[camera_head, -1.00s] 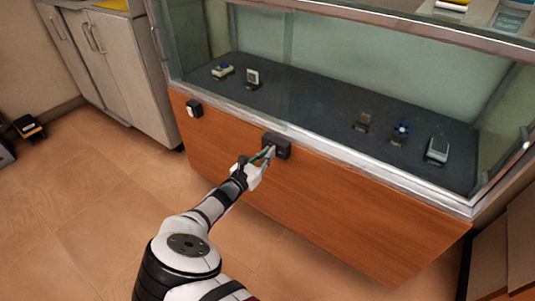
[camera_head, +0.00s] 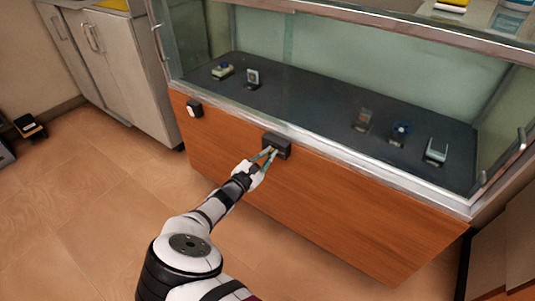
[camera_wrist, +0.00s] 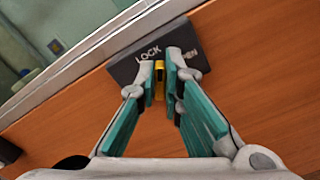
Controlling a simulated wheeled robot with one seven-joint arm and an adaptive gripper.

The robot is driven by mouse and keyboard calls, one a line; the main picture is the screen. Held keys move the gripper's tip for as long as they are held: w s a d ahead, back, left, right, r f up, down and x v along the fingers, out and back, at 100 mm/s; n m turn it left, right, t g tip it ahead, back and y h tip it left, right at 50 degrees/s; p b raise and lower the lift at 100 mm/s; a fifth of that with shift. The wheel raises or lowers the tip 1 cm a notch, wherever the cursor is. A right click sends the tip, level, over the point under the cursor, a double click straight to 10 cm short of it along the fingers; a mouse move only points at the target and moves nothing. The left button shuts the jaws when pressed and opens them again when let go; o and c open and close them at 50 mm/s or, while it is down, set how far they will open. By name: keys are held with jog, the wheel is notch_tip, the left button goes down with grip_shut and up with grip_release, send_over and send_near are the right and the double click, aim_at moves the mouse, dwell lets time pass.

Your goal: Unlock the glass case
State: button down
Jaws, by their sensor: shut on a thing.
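The glass case (camera_head: 375,215) has a wooden front, a metal rim and glass above. A dark lock box (camera_head: 283,144) is on the wooden front just below the rim. In the wrist view the lock box (camera_wrist: 125,70) reads "LOCK" at left, with a partly covered word, apparently "OPEN", at right. A small yellow key or knob (camera_wrist: 159,80) stands at the box between these words. My gripper (camera_head: 270,154) is at the box front. In the wrist view its fingertips (camera_wrist: 160,66) are closed on the yellow piece, partly hiding it.
Several small exhibits, such as one at the right (camera_head: 436,151), stand on the dark shelf inside the case. Grey cabinets (camera_head: 115,65) stand left of the case. The floor in front is clear.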

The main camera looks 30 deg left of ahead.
jog(key=m, duration=0.8)
jog(key=f+m+p, duration=0.1)
jog(key=m, duration=0.3)
jog(key=shift+d, duration=0.3)
dwell(0.3)
jog(key=c, duration=1.7)
grip_release()
jog(key=shift+r, duration=0.1)
